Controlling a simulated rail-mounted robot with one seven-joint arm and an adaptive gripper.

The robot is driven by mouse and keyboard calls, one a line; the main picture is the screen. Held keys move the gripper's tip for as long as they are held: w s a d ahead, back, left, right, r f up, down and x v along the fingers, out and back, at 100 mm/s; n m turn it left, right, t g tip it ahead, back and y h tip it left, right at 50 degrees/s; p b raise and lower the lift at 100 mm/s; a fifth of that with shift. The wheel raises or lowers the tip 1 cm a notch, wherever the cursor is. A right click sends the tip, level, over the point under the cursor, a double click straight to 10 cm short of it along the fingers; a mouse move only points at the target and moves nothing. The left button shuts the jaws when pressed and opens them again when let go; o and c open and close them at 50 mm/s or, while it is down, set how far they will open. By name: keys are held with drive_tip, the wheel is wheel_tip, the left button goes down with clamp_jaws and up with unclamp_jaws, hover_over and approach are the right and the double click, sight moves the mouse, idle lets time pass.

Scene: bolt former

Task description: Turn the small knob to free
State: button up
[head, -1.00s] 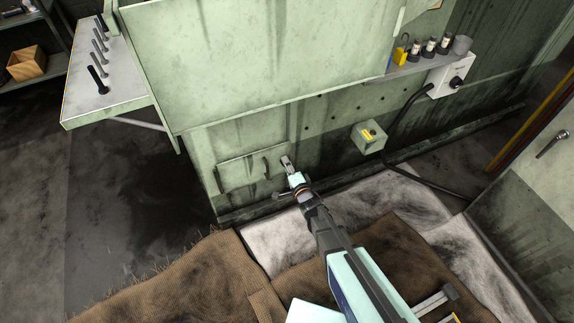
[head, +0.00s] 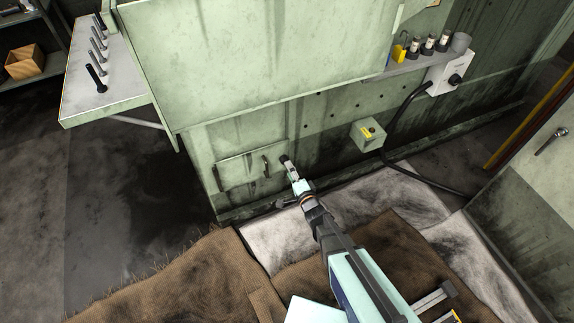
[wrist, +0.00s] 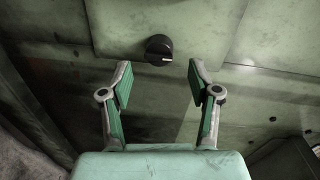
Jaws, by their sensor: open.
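The small knob (wrist: 159,49) is black and round with a light pointer mark, on the green machine panel. In the wrist view it stands just ahead of and between my open fingers, near the top of the picture. My gripper (wrist: 158,80) is open and empty, its two green-padded fingers spread apart and not touching the knob. In the head view my gripper (head: 287,164) is at the lower machine panel, right of a hatch with two handles. A small dark tip shows at the gripper's end there; I cannot tell clearly whether it is the knob.
The hatch (head: 236,167) has dark handles beside my gripper. Brown matting (head: 190,275) and a grey stained cloth (head: 270,238) cover the floor.

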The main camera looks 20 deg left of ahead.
drive_tip(key=v, duration=0.7)
drive_tip(key=shift+d, duration=0.15)
